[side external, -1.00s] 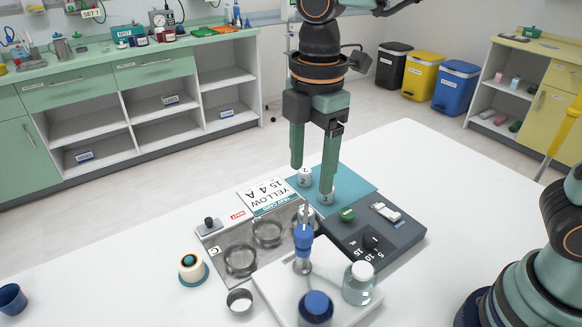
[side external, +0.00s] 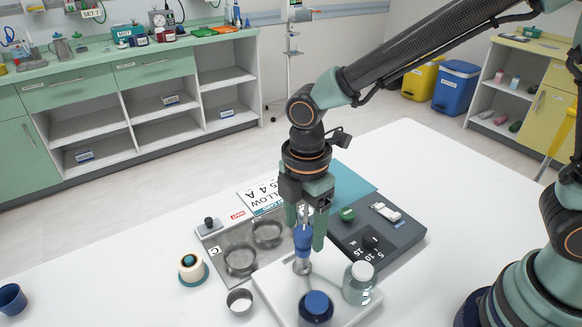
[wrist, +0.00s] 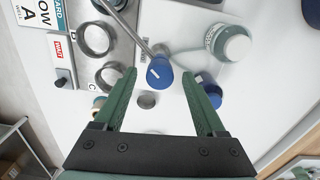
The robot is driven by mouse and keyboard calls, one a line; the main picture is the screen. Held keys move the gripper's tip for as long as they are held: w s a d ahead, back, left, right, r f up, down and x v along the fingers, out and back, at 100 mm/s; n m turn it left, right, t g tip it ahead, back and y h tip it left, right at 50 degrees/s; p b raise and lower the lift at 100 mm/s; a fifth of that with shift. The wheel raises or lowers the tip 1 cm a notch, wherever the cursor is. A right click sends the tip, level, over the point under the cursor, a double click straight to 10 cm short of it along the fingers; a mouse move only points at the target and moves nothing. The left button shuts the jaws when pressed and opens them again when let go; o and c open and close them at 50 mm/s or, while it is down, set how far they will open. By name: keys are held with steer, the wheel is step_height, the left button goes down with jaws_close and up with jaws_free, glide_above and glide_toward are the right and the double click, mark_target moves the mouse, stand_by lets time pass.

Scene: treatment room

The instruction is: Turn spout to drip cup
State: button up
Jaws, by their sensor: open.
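The blue spout handle (side external: 303,238) stands upright on a metal fitting on a white base. In the wrist view the blue handle (wrist: 160,73) has a thin metal tube (wrist: 135,32) running to the upper left. A small metal cup (side external: 239,301), likely the drip cup, sits at the left front of the base; it also shows in the wrist view (wrist: 146,100). My gripper (side external: 305,231) points down and is open, with one finger on each side of the handle. Contact cannot be told. The gripper hides part of the spout behind it.
A grey tray with round dishes (side external: 241,259) lies left, a dark dial panel (side external: 400,233) right. A cream-and-teal round item (side external: 191,268) and blue cup (side external: 12,299) stand farther left.

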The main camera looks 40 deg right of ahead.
steer(key=shift+f, duration=0.15)
jaws_close()
stand_by(1.4)
